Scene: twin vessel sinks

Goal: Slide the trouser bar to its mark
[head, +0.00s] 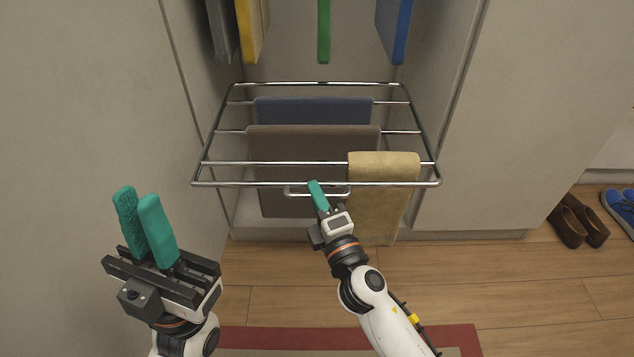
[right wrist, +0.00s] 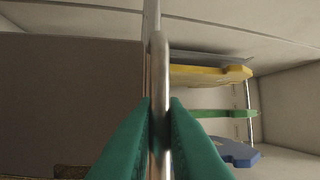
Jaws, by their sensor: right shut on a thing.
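The trouser bar (head: 225,184) is a chrome pull-out rack with several rails, extended from the open wardrobe. A small handle (head: 336,194) hangs at its front rail. My right gripper (head: 314,184) is shut on this handle. In the right wrist view the metal handle (right wrist: 160,75) runs between the two teal fingers (right wrist: 160,106). Blue trousers (head: 310,108), brown trousers (head: 300,150) and tan trousers (head: 383,180) hang over the rails. My left gripper (head: 138,200) is at lower left, away from the rack, its fingers slightly apart and empty. I cannot make out a mark.
Grey, yellow (head: 250,30), green (head: 323,30) and blue (head: 397,30) garments hang above the rack. Wardrobe panels stand on both sides. Brown shoes (head: 577,220) and blue shoes (head: 622,208) are on the wooden floor at right. A red-bordered rug (head: 270,338) lies in front.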

